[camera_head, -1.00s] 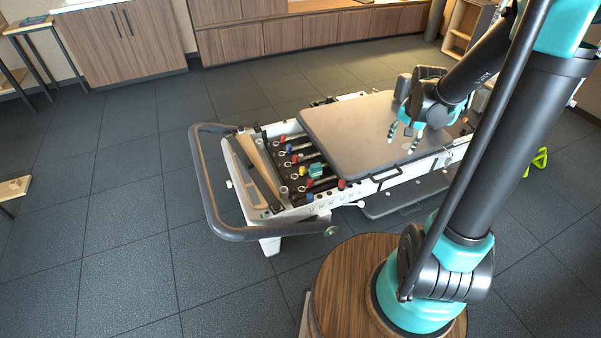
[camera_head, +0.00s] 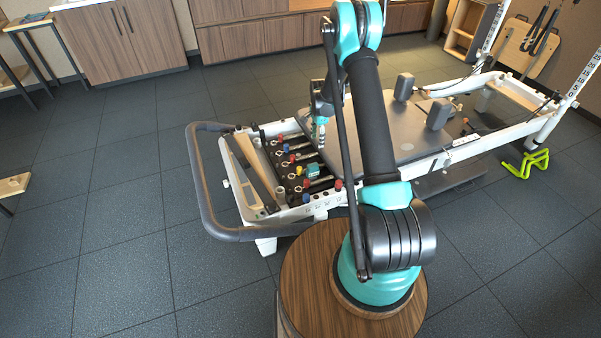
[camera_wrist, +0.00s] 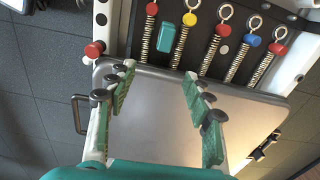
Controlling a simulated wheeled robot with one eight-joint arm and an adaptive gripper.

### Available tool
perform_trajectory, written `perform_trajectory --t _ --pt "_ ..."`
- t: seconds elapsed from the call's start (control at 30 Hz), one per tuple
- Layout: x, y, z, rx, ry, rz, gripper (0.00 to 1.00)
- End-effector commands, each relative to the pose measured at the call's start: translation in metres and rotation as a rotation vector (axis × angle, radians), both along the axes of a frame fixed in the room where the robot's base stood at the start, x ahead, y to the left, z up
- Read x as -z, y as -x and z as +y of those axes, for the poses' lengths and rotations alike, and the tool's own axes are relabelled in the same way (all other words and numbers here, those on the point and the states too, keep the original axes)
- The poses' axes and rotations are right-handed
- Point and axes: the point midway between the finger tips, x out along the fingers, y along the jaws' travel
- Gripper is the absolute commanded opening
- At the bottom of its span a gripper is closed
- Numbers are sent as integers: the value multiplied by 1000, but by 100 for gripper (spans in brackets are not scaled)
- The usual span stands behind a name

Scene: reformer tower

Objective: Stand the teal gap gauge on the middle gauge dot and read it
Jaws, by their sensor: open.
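The teal gap gauge (camera_head: 313,170) is a small block lying among the springs at the left end of the reformer. In the wrist view the teal gap gauge (camera_wrist: 167,38) lies beside the leftmost visible spring, beyond the carriage edge. My gripper (camera_head: 319,128) is above the carriage's spring-side end, partly hidden by my arm. In the wrist view my gripper (camera_wrist: 159,74) is open and empty, its fingers spread over the grey carriage, apart from the gauge. A small pale round spot (camera_wrist: 225,50) shows between springs; I cannot tell whether it is the middle gauge dot.
The grey carriage (camera_wrist: 160,115) lies under the fingers. Several springs with red, yellow and blue knobs surround the gauge. A curved grey foot bar (camera_head: 203,185) and a wooden bar (camera_head: 247,165) stand at the left end. Open floor (camera_head: 120,250) lies left of the reformer.

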Motion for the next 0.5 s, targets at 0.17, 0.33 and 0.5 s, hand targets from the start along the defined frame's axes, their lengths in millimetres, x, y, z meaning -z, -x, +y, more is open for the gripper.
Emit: perform_trajectory --t 0.17,0.33,0.5 --pt "21 -6 2 42 1 12 52" --pt "43 -6 2 46 1 13 52" --pt "76 -7 2 45 1 13 52"
